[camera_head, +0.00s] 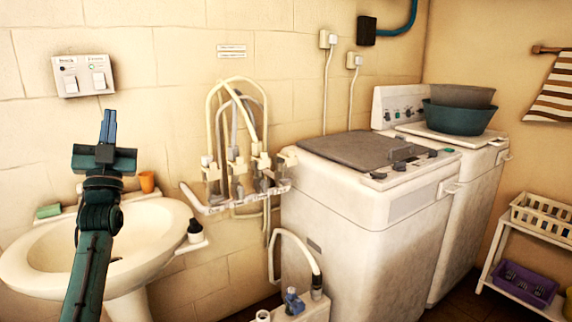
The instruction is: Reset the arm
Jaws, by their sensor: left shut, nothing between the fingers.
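My left gripper (108,127) is at the end of my dark green left arm, which rises from the bottom left of the view. Its blue fingers point up and are shut, with nothing between them. It shows in front of the tiled wall and the back of the washbasin, below and right of the switch plate (84,76). My right gripper is not in view.
A white washbasin (163,238) stands at the left, with an orange cup (147,182) and a green soap bar (48,211) at its back. A hose rack (232,200) is on the wall. A washing machine (335,210) stands right of it. A shelf (490,260) is at far right.

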